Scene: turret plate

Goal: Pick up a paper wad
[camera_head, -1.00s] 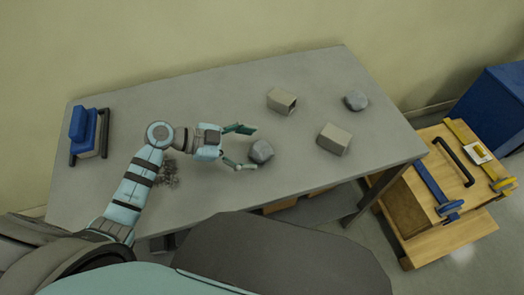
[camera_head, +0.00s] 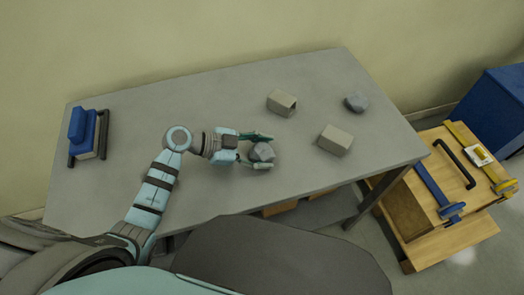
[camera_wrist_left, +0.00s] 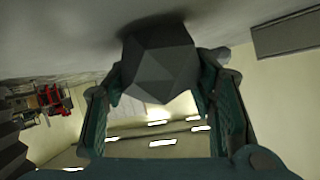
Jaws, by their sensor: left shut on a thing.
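A grey faceted paper wad (camera_head: 262,152) is on the grey table, between the fingers of my left gripper (camera_head: 267,151). In the left wrist view the wad (camera_wrist_left: 160,62) sits between the two teal fingers of my left gripper (camera_wrist_left: 168,85), which press on its sides. My left gripper is shut on it. The wad appears to be still at the table surface. A second grey wad (camera_head: 355,101) lies at the right back of the table, apart from the gripper. My right gripper is not in view.
A blue block with a dark handle frame (camera_head: 84,132) stands at the left end. A wooden cart (camera_head: 450,175) stands beyond the right edge.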

